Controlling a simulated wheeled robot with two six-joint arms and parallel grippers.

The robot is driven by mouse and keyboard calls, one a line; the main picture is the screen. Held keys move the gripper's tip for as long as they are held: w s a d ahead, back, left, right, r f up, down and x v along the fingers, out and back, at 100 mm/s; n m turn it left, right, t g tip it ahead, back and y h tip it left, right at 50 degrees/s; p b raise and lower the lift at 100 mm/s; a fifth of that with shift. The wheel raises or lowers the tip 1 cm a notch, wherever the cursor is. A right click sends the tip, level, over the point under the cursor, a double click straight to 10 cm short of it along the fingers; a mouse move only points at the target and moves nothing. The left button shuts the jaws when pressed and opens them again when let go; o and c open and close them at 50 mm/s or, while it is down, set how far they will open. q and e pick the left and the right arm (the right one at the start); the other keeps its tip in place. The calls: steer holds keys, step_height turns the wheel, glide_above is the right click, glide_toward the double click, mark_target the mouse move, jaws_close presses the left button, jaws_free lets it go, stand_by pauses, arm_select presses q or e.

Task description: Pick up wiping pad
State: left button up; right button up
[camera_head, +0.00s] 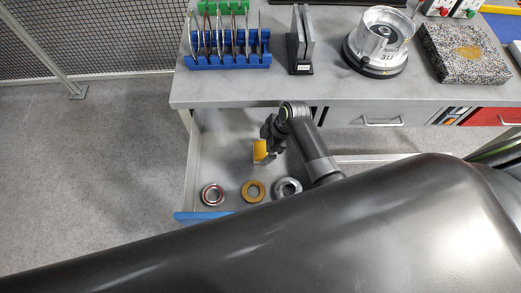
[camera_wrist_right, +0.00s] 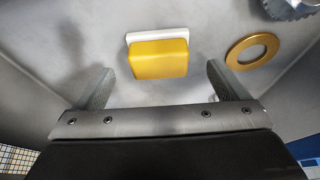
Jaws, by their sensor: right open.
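The wiping pad (camera_head: 260,151) is a yellow block with a white edge, lying in the open drawer. In the right wrist view the pad (camera_wrist_right: 158,56) lies ahead of my right gripper (camera_wrist_right: 155,84), between the lines of its two fingers. The fingers are wide apart and nothing is between their tips. In the head view my right gripper (camera_head: 264,142) is over the drawer close to the pad and partly hides it. My left gripper is not in view.
Above stands a table (camera_head: 230,90) with a blue rack (camera_head: 228,62), a metal housing (camera_head: 381,41) and a speckled block (camera_head: 462,52).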

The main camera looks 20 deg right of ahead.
mark_target(261, 149)
steer(key=shift+x, duration=1.95)
steer(key=shift+c, duration=0.2)
steer(key=c, duration=1.1)
steer(key=shift+o, duration=0.2)
steer(key=shift+r, duration=0.15)
step_height(261, 149, up, 10)
steer(key=shift+f, duration=0.1)
